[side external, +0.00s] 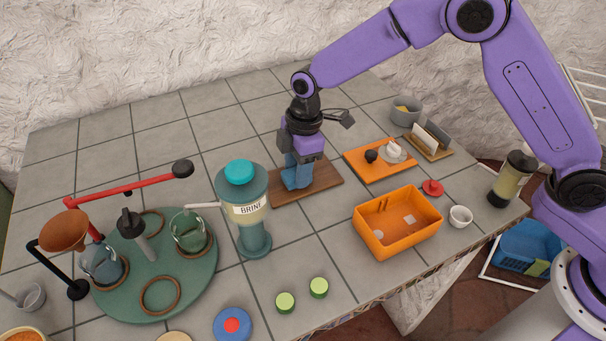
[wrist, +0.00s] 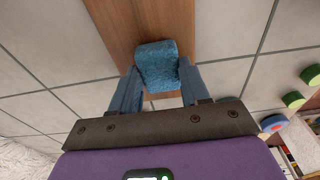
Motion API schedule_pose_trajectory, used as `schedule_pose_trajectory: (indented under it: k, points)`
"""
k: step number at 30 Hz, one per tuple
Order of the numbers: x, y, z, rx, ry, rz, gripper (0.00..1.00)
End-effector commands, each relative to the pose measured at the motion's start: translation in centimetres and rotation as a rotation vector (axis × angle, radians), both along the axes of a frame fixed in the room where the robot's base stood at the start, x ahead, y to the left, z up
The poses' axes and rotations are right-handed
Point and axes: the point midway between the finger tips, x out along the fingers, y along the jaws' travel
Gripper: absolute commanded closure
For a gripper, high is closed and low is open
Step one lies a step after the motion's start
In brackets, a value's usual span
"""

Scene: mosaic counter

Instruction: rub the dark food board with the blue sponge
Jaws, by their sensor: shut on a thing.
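The dark brown wooden food board (side external: 325,180) lies flat on the tiled counter in the middle of the side view. It also fills the top middle of the wrist view (wrist: 205,25). My gripper (side external: 297,178) points down over the left part of the board. Its blue fingers are shut on the blue sponge (wrist: 157,62), which shows between them in the wrist view. The sponge is low at the board; I cannot tell whether it touches. In the side view the sponge is hard to tell from the blue fingers.
A teal BRINE bottle (side external: 247,220) stands close to the board at front left. An orange tray (side external: 370,173) with small items lies to the right, and an orange bin (side external: 385,243) at front right. A green round stand (side external: 140,300) holds glassware at left. The back left counter is clear.

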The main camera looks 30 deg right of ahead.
Motion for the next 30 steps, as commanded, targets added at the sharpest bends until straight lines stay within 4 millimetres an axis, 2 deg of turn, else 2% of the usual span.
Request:
schedule_pose_trajectory:
  k: [24, 30]
  points:
    - [7.0, -0.1, -0.1, 0.0, -0.002, -0.001, 0.83]
    - [5.2, 0.0, -0.1, -0.001, 0.001, 0.001, 0.83]
